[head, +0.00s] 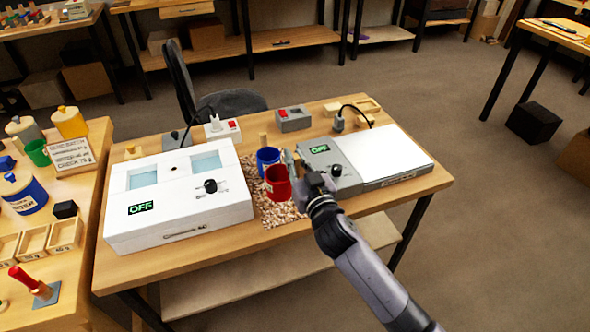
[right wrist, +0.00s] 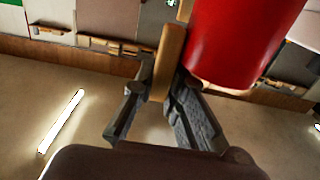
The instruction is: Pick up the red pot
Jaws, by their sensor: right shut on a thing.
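The red pot (head: 278,182) is near the middle of the bench in the head view, upright over a speckled mat (head: 270,212). I cannot tell whether it touches the mat. My right gripper (head: 312,180) is at its right side. In the right wrist view, the red pot (right wrist: 240,40) fills the upper right, and my right gripper (right wrist: 155,100) is shut on a wooden piece (right wrist: 168,62) beside the pot wall, which looks like its handle. My left gripper does not show.
A blue pot (head: 267,158) stands close behind the red one. A white box with an OFF display (head: 180,195) is to the left. A grey unit marked OFF (head: 330,165), with a white plate (head: 384,155), is to the right. Small switch boxes (head: 293,119) stand at the back.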

